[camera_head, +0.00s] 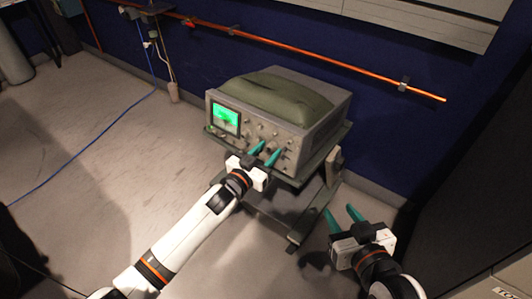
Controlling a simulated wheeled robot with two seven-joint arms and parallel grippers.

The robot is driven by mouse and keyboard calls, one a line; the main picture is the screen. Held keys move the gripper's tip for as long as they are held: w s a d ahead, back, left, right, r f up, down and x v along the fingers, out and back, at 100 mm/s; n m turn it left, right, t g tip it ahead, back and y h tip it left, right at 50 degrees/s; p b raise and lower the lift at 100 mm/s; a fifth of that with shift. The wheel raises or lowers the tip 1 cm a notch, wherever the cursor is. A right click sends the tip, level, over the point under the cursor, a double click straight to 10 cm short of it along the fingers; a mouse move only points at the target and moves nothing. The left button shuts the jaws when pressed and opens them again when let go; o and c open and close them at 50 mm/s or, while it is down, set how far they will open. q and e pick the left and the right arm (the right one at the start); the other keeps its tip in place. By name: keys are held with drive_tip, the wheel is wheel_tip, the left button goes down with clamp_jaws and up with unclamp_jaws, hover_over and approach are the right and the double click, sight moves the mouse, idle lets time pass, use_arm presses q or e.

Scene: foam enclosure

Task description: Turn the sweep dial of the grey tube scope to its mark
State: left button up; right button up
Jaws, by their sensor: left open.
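The grey tube scope (316,127) stands on a trolley, its front panel facing me, with a lit green screen (225,118) at the left and several small knobs to the right of it. My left gripper (264,154) is open, its teal fingers at the lower middle of the panel. The fingers cover part of the panel, and I cannot tell whether they touch a knob. The sweep dial and its mark are too small to make out. My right gripper (342,219) has its teal fingers apart and empty, to the right of the trolley and away from the scope.
A green padded bag (275,97) lies on top of the scope. The dark trolley (270,208) stands on a grey floor by a blue wall (300,60) with an orange pipe (330,71). A blue cable (90,143) crosses the open floor at the left. A dark cabinet (475,190) stands at the right.

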use_arm(q)
clamp_jaws()
use_arm(e)
drive_tip(key=shift+s+f, duration=0.1)
